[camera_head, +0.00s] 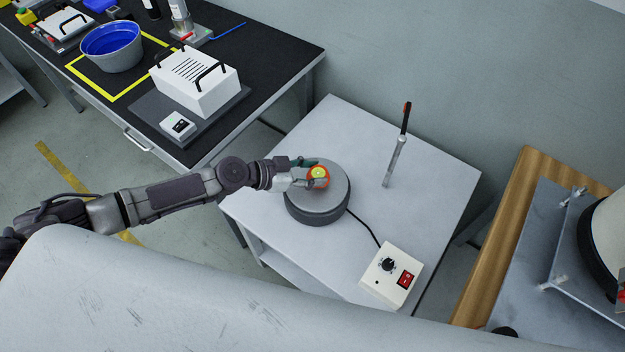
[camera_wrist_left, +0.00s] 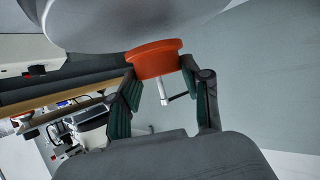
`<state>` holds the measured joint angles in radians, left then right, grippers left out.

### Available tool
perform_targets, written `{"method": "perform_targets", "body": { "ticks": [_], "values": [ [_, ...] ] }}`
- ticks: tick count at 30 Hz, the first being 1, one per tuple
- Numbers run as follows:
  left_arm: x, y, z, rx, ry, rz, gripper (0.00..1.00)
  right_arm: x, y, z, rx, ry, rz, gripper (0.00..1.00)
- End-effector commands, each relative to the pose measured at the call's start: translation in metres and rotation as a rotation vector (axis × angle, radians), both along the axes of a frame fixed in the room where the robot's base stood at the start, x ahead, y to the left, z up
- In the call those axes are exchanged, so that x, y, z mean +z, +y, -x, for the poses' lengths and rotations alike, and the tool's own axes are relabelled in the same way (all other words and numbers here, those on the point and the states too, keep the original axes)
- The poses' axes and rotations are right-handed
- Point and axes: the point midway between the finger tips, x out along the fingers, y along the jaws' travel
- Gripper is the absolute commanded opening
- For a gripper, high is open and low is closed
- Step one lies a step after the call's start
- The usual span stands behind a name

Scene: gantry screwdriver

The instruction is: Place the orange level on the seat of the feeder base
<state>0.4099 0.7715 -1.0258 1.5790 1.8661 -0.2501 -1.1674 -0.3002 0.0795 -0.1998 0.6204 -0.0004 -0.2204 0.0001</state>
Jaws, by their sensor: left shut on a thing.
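The orange level (camera_head: 318,177) is a small round piece with a yellow-green face turned up. My left gripper (camera_head: 312,178) is shut on it, over the far part of the feeder base's top. The feeder base (camera_head: 314,213) is a round grey drum with a dark lower band, standing on a light table. In the left wrist view, the level (camera_wrist_left: 155,58) shows between the two fingers, close to the big grey disc of the base (camera_wrist_left: 130,22). Whether the level touches the base I cannot tell. The seat is not distinguishable. My right gripper is out of view.
A control box (camera_head: 392,273) with a knob and a red switch sits at the table's near right, cabled to the base. A slim upright screwdriver (camera_head: 397,150) stands at the back right.

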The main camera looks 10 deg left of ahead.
Motion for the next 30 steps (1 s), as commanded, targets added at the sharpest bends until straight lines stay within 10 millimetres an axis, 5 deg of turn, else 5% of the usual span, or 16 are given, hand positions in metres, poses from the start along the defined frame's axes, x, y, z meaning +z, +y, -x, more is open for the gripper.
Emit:
{"method": "perform_targets", "body": {
  "ticks": [3, 11, 12, 16, 30],
  "values": [
    [-0.018, 0.000, 0.000, 0.002, 0.002, 0.001, 0.12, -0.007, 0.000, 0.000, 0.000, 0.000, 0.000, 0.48],
    [-0.020, 0.000, 0.000, 0.001, 0.000, 0.000, 0.12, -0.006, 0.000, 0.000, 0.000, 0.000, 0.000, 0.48],
    [-0.021, 0.000, 0.000, 0.000, 0.000, 0.000, 0.53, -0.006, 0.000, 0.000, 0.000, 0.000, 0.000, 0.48],
    [-0.021, 0.000, 0.000, 0.000, 0.001, -0.001, 0.73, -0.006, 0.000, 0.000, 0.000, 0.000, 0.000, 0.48],
    [-0.016, 0.013, 0.009, 0.002, 0.001, -0.002, 0.73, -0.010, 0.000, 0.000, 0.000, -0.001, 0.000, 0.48]
  ]
}}
